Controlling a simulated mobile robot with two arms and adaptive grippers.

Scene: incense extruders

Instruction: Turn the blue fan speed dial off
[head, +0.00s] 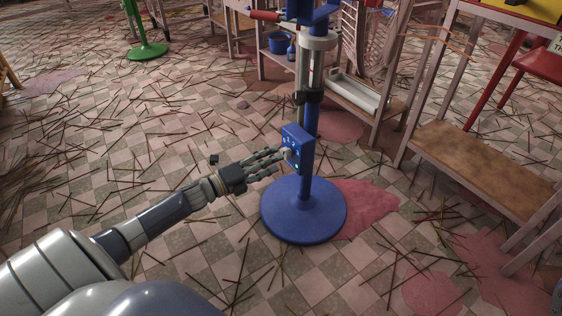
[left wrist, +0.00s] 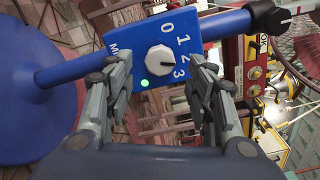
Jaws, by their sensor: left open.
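The blue fan control box (head: 291,138) is on a blue post above a round blue base (head: 302,212). In the left wrist view the box's face (left wrist: 190,31) shows 0, 1, 2 and 3 around a white dial (left wrist: 160,59). The dial has a dark pointer line; I cannot tell surely which number it marks. A small green light (left wrist: 145,84) glows below the dial. My left gripper (head: 281,157) is at the box's front. In the left wrist view its open fingers (left wrist: 160,76) are on both sides of the dial, apparently not closed on it. My right gripper is out of view.
Thin sticks and reddish stains cover the checkered floor. A wooden shelf rack (head: 480,170) stands to the right, with a white tray (head: 358,94) on a low shelf behind the post. A green stand (head: 147,51) is far back left. The floor left of the post has room.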

